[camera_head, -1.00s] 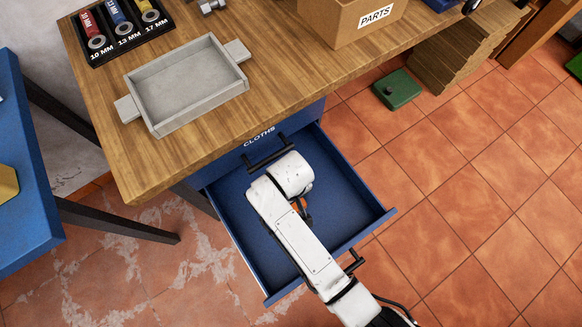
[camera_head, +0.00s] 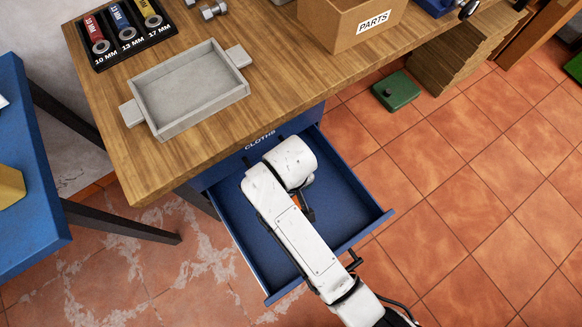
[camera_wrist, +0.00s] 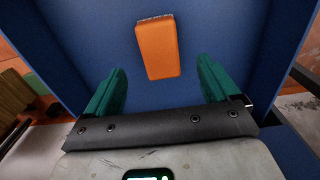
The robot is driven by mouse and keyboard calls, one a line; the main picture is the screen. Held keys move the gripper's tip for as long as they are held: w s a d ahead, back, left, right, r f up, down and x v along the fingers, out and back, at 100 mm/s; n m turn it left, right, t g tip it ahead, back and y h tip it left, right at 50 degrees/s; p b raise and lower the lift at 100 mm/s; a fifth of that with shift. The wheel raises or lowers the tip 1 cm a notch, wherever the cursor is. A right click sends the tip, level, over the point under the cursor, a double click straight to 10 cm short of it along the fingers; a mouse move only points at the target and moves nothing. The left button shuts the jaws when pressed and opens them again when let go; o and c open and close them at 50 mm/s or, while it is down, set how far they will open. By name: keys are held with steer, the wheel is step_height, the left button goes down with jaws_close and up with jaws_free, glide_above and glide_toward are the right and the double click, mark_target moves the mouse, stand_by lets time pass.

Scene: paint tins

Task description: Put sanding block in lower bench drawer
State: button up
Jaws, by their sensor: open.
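An orange block (camera_wrist: 157,45), which looks like the sanding block, lies on the blue floor of the open lower drawer (camera_head: 346,211). In the wrist view it is just beyond and between the tips of my gripper (camera_wrist: 161,66). The two green fingers are spread wide, and neither touches the block.
A drawer marked CLOTHS (camera_head: 260,141) is above, under the wooden bench top (camera_head: 190,150). The bench holds a grey tray (camera_head: 190,88), a socket holder (camera_head: 128,50) and a PARTS box (camera_head: 350,22).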

steer(key=shift+r, duration=2)
steer(key=s+d+m, duration=0.1)
steer(key=s+d, duration=0.1)
steer(key=d, duration=0.5)
steer(key=s+d+m, duration=0.2)
steer(key=d, duration=0.6)
steer(key=s+d+m, duration=0.1)
steer(key=s+d, duration=0.1)
steer(key=d, duration=0.5)
steer(key=shift+s+d+r+m+t, duration=0.25)
steer(key=shift+s+m+t, duration=0.15)
steer(key=s+d+r+m, duration=0.2)
steer(key=s+d, duration=0.3)
steer(key=s, duration=0.2)
steer(key=shift+s, duration=0.2)
